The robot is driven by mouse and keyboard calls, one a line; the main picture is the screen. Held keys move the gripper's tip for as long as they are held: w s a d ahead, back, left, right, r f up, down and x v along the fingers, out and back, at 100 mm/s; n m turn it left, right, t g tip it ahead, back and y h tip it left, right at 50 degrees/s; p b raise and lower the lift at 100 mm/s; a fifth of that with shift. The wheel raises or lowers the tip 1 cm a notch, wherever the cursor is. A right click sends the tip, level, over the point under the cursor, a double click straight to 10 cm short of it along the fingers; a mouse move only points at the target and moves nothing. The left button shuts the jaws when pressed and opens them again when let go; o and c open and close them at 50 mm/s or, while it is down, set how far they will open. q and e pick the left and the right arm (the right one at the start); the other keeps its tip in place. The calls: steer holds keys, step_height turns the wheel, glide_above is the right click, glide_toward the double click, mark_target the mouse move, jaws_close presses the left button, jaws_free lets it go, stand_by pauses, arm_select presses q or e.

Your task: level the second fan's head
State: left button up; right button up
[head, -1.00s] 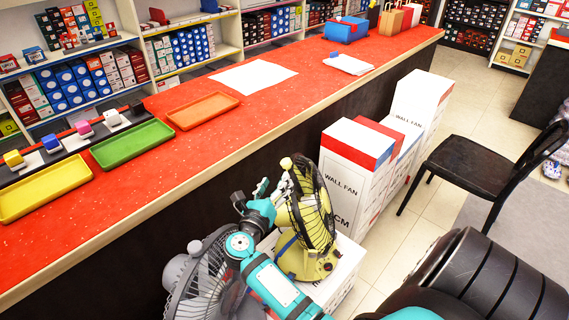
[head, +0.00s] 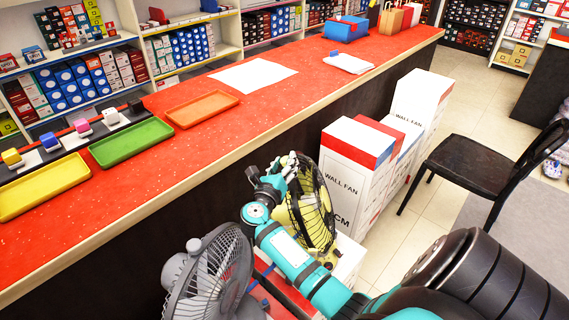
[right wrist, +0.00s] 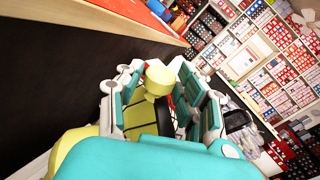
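The yellow-green fan (head: 317,205) stands beside the counter, its dark round cage facing right. My right gripper (head: 288,168) is at the upper back of this fan's head. In the right wrist view the fan's round yellow knob (right wrist: 159,78) sits between the open teal fingers (right wrist: 160,95), with small gaps at its sides; contact is not clear. A grey fan (head: 212,272) stands to the left, its cage facing right and tilted up. My left gripper is out of view.
The red counter (head: 325,70) runs along the left of my right arm, with trays on top. Wall fan boxes (head: 345,175) stand just beyond the yellow-green fan. A black chair (head: 475,160) is to the right, with open floor between.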

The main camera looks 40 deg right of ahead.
mark_target(312, 179)
jaws_close()
steer(key=s+d+m+p, duration=0.1)
steer(key=s+d+r+m+p, duration=0.1)
steer(key=s+d, duration=0.1)
steer(key=s+d+r+m+y+p, duration=0.1)
steer(key=s+d+m, duration=0.1)
steer(key=shift+s+r, duration=0.1)
steer(key=shift+s+d+m, duration=0.3)
steer(key=shift+s+d, duration=0.05)
steer(key=shift+d, duration=0.05)
